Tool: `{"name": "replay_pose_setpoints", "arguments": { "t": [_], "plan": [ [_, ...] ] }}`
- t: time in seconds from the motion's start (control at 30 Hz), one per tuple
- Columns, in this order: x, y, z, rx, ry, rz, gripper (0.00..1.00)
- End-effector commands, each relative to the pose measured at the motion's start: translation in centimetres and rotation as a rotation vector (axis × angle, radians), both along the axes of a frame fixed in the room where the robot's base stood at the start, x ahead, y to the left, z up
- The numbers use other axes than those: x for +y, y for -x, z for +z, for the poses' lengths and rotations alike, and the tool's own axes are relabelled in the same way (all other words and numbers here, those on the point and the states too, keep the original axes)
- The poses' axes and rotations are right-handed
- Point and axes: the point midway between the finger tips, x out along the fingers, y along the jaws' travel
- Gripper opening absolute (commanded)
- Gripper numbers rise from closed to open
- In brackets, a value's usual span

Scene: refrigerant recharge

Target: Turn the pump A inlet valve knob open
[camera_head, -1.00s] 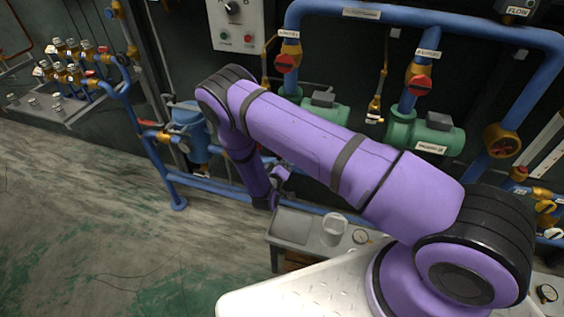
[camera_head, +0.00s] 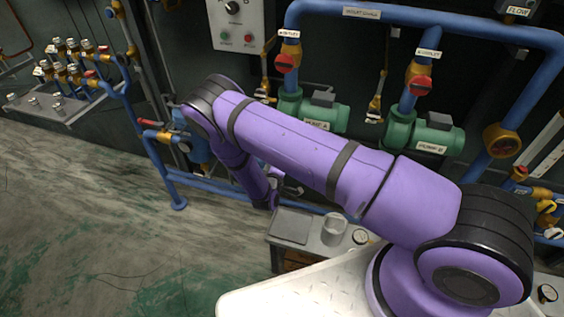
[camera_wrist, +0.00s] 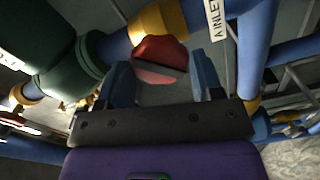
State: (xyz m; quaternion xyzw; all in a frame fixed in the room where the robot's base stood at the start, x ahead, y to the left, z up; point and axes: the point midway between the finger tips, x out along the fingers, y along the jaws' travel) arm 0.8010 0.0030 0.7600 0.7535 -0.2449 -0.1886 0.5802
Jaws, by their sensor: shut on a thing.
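The red pump A inlet valve knob (camera_wrist: 158,55) shows in the wrist view, on a brass valve body (camera_wrist: 150,24). A white label (camera_wrist: 215,18) reading "A INLET" is on the blue pipe beside it. My gripper (camera_wrist: 164,72) has its two blue fingers on either side of the knob and is shut on it. In the head view, pump A (camera_head: 322,115) is a green pump behind my arm. My arm hides the inlet knob there, and my gripper is hard to make out.
Other red valve knobs sit above pump A (camera_head: 285,63) and pump B (camera_head: 420,85). Blue pipes (camera_head: 425,17) run around both pumps. A grey bench with a clear cup (camera_head: 334,230) and a gauge (camera_head: 360,237) stands below. The floor at left is clear.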

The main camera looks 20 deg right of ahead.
Motion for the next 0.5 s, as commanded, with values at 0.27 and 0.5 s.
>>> {"name": "replay_pose_setpoints", "arguments": {
  "t": [0.27, 0.5],
  "plan": [
    [0.15, 0.01, -0.04, 0.039, 0.052, 0.002, 0.32],
    [0.14, 0.01, -0.04, 0.191, 0.264, 0.003, 0.32]
  ]
}}
